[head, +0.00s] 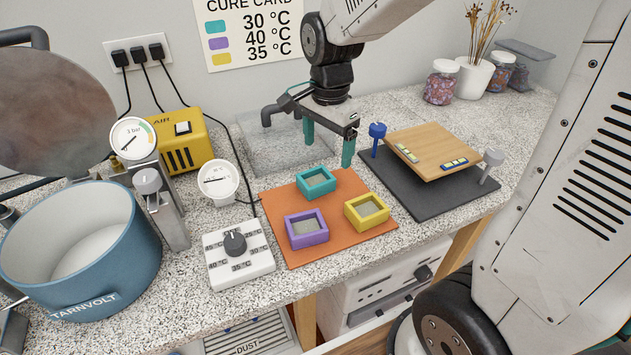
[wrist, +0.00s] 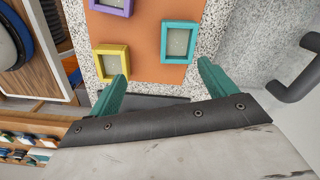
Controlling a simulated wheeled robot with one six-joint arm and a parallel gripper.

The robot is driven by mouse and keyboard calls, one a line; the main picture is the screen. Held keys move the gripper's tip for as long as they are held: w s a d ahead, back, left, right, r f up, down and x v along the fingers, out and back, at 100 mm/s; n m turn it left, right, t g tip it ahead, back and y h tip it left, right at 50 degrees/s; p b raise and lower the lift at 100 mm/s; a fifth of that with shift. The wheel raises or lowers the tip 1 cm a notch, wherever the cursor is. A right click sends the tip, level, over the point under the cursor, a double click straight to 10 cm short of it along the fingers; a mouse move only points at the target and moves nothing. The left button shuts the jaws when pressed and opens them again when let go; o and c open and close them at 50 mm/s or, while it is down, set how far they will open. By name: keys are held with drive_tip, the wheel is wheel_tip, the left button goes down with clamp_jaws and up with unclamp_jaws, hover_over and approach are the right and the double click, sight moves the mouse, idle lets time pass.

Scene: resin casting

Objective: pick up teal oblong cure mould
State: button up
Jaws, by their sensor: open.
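The teal oblong cure mould (head: 316,182) is an open rectangular frame with grey inside, lying at the back of an orange mat (head: 285,255). It also shows in the wrist view (wrist: 180,42), ahead of the space between my fingers. My gripper (head: 328,147) has teal fingers and is open and empty. It hangs above and behind the mould, apart from it. In the wrist view my gripper (wrist: 160,80) shows its two fingers spread wide.
A purple mould (head: 306,230) and a yellow mould (head: 367,211) share the mat. A control box with a dial (head: 239,252) stands left of it, and a dark base with a tilted wooden board (head: 433,149) stands right. A clear box (head: 275,145) with a dark handle is behind.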

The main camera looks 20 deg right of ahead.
sight(315, 177)
drive_tip(key=w+f+m, duration=0.1)
drive_tip(key=f, duration=0.3)
drive_tip(key=w+f+m, duration=0.1)
drive_tip(key=f, duration=0.2)
drive_tip(key=w+a+f+m, duration=0.1)
drive_tip(key=f, duration=0.3)
drive_tip(key=shift+w+f, duration=0.25)
drive_tip(key=shift+f, duration=0.1)
drive_tip(key=c, duration=1.1)
